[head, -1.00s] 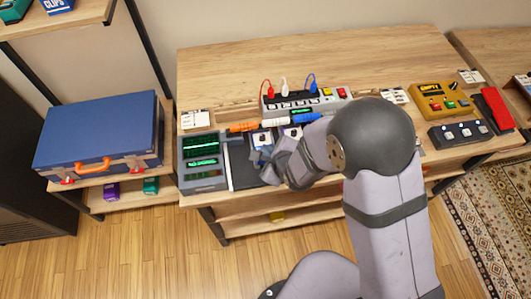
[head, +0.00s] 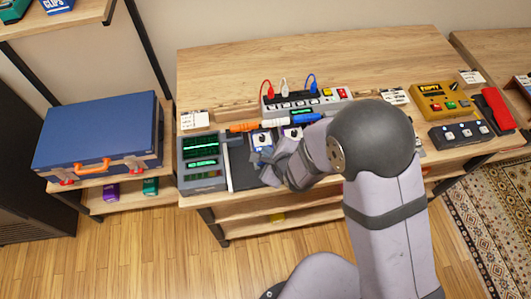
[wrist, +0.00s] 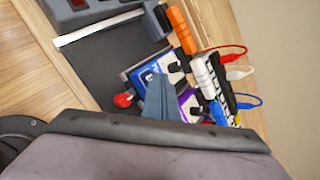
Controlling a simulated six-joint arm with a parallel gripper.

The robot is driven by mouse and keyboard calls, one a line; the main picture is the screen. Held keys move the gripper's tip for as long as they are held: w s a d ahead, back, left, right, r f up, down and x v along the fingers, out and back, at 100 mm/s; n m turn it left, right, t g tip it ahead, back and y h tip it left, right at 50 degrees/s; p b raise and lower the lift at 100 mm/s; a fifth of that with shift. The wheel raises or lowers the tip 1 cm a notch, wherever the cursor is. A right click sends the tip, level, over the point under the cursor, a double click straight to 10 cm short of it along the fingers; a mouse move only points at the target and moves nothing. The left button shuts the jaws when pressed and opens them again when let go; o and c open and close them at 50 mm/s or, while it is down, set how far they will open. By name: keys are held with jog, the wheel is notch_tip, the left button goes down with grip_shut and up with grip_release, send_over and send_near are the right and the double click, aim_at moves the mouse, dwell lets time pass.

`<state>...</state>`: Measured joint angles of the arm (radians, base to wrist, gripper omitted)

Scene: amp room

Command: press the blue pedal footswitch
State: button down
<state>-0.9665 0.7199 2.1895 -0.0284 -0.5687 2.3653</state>
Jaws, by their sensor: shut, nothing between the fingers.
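The blue pedal footswitch (head: 262,139) is a small blue box with a pale top face and a dark knob, on the dark board on the bench. In the wrist view the blue pedal (wrist: 147,72) lies just beyond my fingers. My gripper (head: 260,158) is shut and empty, at the near side of the blue pedal. In the wrist view the closed fingertips (wrist: 160,88) overlap the pedal's near part, so I cannot tell whether they touch it. The footswitch itself is hidden behind them.
A purple pedal (wrist: 189,103) stands right beside the blue one. Orange, white and blue cable plugs (head: 270,124) lie behind, before a grey power strip (head: 300,101). A red knob (wrist: 123,100) is near my fingers. A meter unit (head: 202,162) stands left.

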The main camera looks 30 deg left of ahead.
jog(key=shift+f, duration=0.3)
jog(key=shift+r, duration=0.15)
dwell(0.3)
jog(key=shift+r+p, duration=0.5)
jog(key=shift+r, duration=0.3)
jog(key=shift+r, duration=0.1)
jog(key=shift+r+p, duration=1.95)
jog(key=shift+r, duration=0.45)
